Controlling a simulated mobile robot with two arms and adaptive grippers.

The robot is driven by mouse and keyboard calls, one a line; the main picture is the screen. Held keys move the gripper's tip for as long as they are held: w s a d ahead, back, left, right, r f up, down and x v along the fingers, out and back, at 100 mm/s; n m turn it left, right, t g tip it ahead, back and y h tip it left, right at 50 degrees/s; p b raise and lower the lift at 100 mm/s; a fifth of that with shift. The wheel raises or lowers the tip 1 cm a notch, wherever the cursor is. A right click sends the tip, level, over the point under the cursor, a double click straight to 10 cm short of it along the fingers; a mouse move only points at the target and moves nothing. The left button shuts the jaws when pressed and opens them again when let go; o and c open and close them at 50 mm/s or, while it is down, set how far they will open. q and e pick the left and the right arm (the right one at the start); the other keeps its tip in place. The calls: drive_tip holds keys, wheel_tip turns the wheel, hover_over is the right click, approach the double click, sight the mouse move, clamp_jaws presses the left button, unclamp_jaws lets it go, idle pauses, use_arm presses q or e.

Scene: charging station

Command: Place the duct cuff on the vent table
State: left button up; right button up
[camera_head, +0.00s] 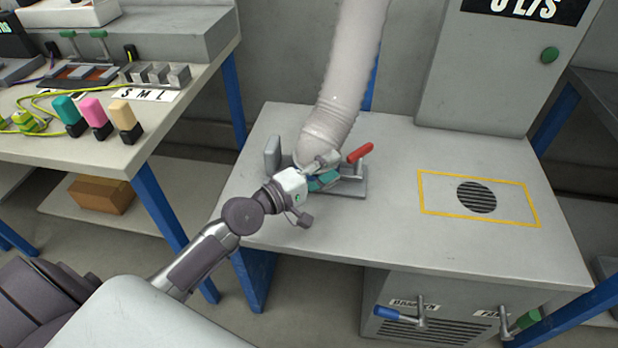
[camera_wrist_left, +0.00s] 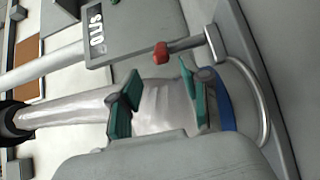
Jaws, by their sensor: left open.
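A pale, ribbed duct hose (camera_head: 340,85) comes down from the top onto the left part of the vent table (camera_head: 400,225). Its lower end, the duct cuff (camera_head: 318,142), rests at a grey holder (camera_head: 352,188) with a red-handled lever (camera_head: 360,152). My left gripper (camera_head: 322,178) is at the near side of the cuff. In the left wrist view the left gripper (camera_wrist_left: 160,78) has its teal fingers apart, with the pale cuff (camera_wrist_left: 165,108) showing between them. I cannot tell whether either finger touches it. My right gripper is not seen.
A round vent grille (camera_head: 477,197) inside a yellow outline lies on the table's right, with clear surface around it. A grey cabinet (camera_head: 480,75) stands behind. Blue (camera_head: 385,313) and green (camera_head: 525,321) handles stick out below the front edge. A cluttered bench (camera_head: 130,150) is left.

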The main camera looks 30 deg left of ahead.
use_arm(q)
drive_tip(key=b+v, duration=0.1)
drive_tip(key=v, duration=0.4)
drive_tip(key=shift+s+f, duration=0.15)
drive_tip(key=shift+s+a, duration=0.35)
drive_tip(key=shift+s, duration=0.3)
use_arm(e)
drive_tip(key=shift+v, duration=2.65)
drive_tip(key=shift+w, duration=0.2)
